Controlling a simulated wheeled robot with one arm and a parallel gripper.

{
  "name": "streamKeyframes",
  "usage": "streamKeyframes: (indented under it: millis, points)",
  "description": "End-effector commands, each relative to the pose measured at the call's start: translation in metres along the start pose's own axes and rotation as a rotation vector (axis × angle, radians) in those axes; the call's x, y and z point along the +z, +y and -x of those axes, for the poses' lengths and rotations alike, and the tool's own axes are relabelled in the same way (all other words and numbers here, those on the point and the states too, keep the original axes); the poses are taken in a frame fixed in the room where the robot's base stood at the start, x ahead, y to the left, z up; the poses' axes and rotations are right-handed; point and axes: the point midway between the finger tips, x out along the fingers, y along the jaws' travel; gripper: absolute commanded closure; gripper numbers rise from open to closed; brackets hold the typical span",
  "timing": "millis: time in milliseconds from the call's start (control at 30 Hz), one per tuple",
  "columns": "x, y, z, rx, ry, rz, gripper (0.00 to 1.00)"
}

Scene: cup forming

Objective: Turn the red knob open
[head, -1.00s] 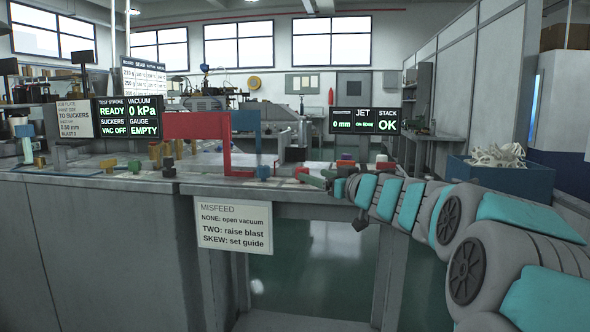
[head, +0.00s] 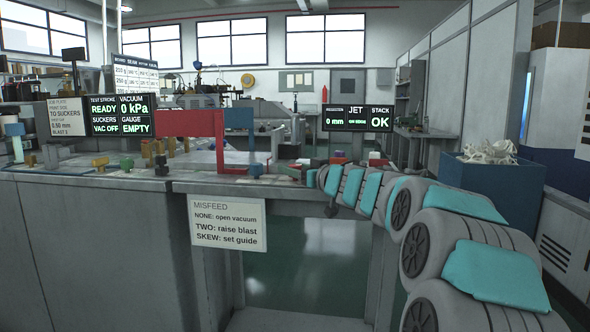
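My gripper (head: 308,178) is at the counter's front edge, right of the blue peg, at the end of my grey and teal arm. It is small and dark, seen mostly from behind, so I cannot tell if its fingers are open or shut. A small patch of red (head: 297,167) shows on the counter close to the gripper. It is too small and partly hidden to tell whether it is the red knob or whether the gripper touches it. The vacuum display (head: 124,114) reads 0 kPa, VAC OFF and gauge EMPTY.
A large red bracket (head: 190,124) stands on the counter, with a blue peg (head: 256,170) near its foot. Several yellow, green and dark knobs line the left front edge. A MISFEED sign (head: 228,224) hangs below. The jet display (head: 358,118) reads 0 mm, stack OK.

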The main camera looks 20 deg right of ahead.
Motion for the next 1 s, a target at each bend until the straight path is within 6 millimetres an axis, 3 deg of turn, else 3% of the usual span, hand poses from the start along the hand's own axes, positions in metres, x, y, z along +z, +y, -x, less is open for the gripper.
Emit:
streamKeyframes:
  millis: [67,500,1000]
  points:
    - [0.0001,0.0001,0.0,0.0,0.0,0.0,0.49]
    - [0.0003,0.0002,0.0001,0.0,0.0,-0.001,0.99]
    - [0.0036,-0.0009,-0.0002,0.063,-0.002,-0.001,1.0]
